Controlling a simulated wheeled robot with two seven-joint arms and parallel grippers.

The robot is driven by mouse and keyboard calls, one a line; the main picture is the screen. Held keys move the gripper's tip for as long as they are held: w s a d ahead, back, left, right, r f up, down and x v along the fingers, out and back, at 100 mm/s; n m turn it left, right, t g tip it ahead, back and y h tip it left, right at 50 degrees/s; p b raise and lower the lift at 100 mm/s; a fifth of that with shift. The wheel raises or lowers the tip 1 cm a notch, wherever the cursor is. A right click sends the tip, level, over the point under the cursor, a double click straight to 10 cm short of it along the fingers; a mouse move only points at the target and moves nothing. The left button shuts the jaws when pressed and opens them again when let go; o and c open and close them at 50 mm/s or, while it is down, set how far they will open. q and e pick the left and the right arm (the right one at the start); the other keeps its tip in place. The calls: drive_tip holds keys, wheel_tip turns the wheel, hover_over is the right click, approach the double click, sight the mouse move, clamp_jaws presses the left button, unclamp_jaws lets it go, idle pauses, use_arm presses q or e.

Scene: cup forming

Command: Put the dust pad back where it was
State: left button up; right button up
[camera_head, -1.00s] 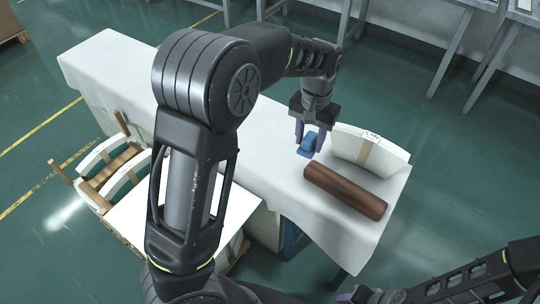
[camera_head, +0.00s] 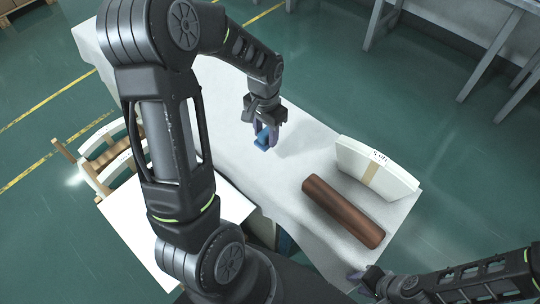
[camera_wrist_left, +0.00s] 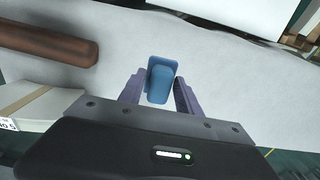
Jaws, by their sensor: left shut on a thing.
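The dust pad (camera_head: 263,140) is a small blue block with a flat base. My left gripper (camera_head: 261,132) is shut on it over the white-covered table (camera_head: 215,104). In the left wrist view the pad (camera_wrist_left: 160,80) sits between the two purple fingers (camera_wrist_left: 159,93). I cannot tell for sure whether the pad touches the cloth. My right gripper (camera_head: 362,281) is low at the right, near the table's front edge; its jaws are too small to read.
A brown roller (camera_head: 343,211) lies on the table, right of the pad. Behind it stands a banded stack of white curved sheets (camera_head: 375,171). More white sheets stand in a wooden rack (camera_head: 88,170) at the left. The cloth around the pad is clear.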

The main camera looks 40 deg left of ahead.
use_arm(q)
drive_tip(key=shift+f, duration=3.1)
drive_tip(key=shift+f, duration=0.15)
drive_tip(key=shift+f, duration=1.75)
drive_tip(key=shift+f, duration=0.2)
drive_tip(key=o, duration=1.3)
drive_tip(key=shift+r, duration=0.1)
wheel_tip(320, 180, up, 12)
drive_tip(key=shift+r, duration=0.15)
